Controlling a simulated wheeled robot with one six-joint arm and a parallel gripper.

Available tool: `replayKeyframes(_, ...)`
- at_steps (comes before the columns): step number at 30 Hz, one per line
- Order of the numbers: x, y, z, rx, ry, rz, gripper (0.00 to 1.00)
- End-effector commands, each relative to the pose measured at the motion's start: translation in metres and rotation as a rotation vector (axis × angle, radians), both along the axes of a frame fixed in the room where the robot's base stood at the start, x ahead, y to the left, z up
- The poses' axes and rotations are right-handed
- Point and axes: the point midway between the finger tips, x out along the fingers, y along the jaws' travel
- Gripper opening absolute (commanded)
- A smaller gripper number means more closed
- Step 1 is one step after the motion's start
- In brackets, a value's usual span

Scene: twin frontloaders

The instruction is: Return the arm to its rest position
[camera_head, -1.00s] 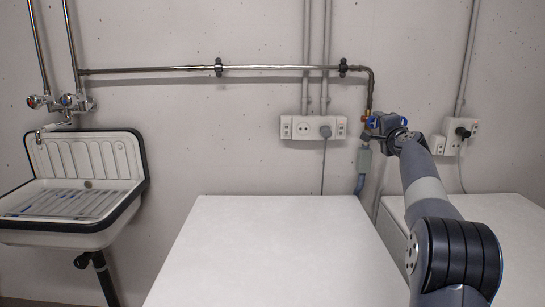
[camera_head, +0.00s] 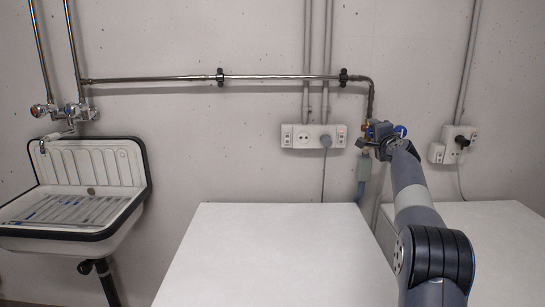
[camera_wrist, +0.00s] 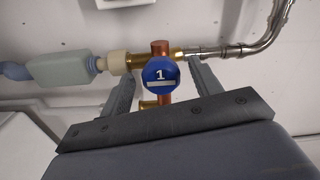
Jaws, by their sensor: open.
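My arm reaches forward from the lower right of the head view to the wall piping. My gripper (camera_head: 372,143) is there at the lower end of the metal pipe, small and partly hidden by my wrist. In the wrist view my gripper (camera_wrist: 161,70) is open, with one dark finger on each side of a round blue valve knob (camera_wrist: 160,75) marked 1. The knob sits between the fingers with gaps on both sides.
Two white-topped machines (camera_head: 275,255) (camera_head: 500,225) stand below, with a narrow gap between them. A sink (camera_head: 95,190) hangs at the left. Sockets (camera_head: 313,136) (camera_head: 455,143) flank the valve area. A copper and brass fitting (camera_wrist: 160,48) joins a bent pipe (camera_wrist: 255,45).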

Motion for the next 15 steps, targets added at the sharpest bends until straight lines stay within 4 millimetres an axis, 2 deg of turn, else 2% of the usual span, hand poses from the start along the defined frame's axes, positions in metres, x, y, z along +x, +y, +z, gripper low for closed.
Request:
replayKeyframes(5,-0.01,0.0,-0.002,-0.001,-0.001,-0.001,0.6)
replayKeyframes(15,-0.049,0.0,-0.003,-0.001,-0.001,-0.001,0.6)
